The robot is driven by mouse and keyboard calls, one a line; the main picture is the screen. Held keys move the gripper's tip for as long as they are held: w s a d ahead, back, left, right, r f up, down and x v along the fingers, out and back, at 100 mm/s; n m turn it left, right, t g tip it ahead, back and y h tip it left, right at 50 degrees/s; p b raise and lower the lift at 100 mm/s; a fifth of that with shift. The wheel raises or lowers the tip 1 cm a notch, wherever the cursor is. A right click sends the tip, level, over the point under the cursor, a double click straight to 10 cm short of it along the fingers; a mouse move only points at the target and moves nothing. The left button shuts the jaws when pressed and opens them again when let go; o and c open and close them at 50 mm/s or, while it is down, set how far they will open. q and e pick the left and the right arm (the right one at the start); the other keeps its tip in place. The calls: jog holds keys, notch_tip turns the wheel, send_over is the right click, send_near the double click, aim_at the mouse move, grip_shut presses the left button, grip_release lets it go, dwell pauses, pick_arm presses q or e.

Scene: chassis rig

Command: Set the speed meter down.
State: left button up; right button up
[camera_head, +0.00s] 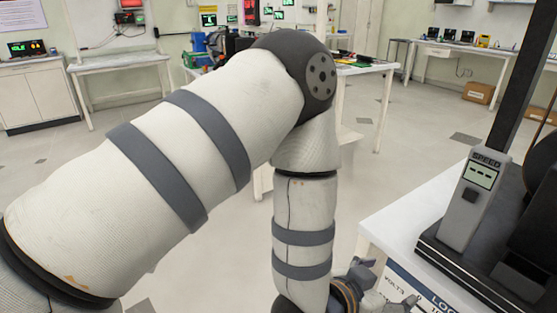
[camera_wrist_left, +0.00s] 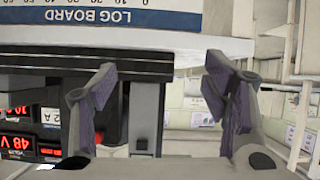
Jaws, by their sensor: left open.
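The speed meter (camera_head: 472,190) is a grey upright box with a lit display reading dashes, a "SPEED" label and a dark knob. In the head view it stands on the black base (camera_head: 450,262) of the rig at the right, with no gripper touching it. My left gripper (camera_head: 388,286) is low in the head view, left of the meter and near the table's front edge. In the left wrist view its two fingers (camera_wrist_left: 162,100) are spread with nothing held between them. My right gripper is not in view.
The rig stands on a white table (camera_head: 395,215) with a log board (camera_head: 400,285) on its front; the board shows upside down in the left wrist view (camera_wrist_left: 100,14). A dark post (camera_head: 520,80) rises behind the meter. Red-digit displays (camera_wrist_left: 18,142) show in the wrist view.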

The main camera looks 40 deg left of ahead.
pick_arm(q)
jog(key=s+a+f+g+y, duration=0.1)
jog(key=s+a+f+g, duration=0.3)
jog(key=s+f, duration=0.5)
jog(key=s+a+f+n+g+y, duration=0.1)
jog(key=s+a+f+g, duration=0.2)
jog(key=s, duration=0.6)
jog(key=s+a+f+n+g+y, duration=0.1)
jog(key=s+a+f+g, duration=0.2)
jog(key=s, duration=0.6)
jog(key=s+a+f+n+g, duration=0.1)
jog(key=s+a+f+g, duration=0.2)
jog(key=s, duration=0.6)
jog(key=shift+s+a+g+y, duration=0.2)
jog(key=shift+a+g+y, duration=0.2)
jog(key=shift+g, duration=0.3)
jog(key=shift+w, duration=0.1)
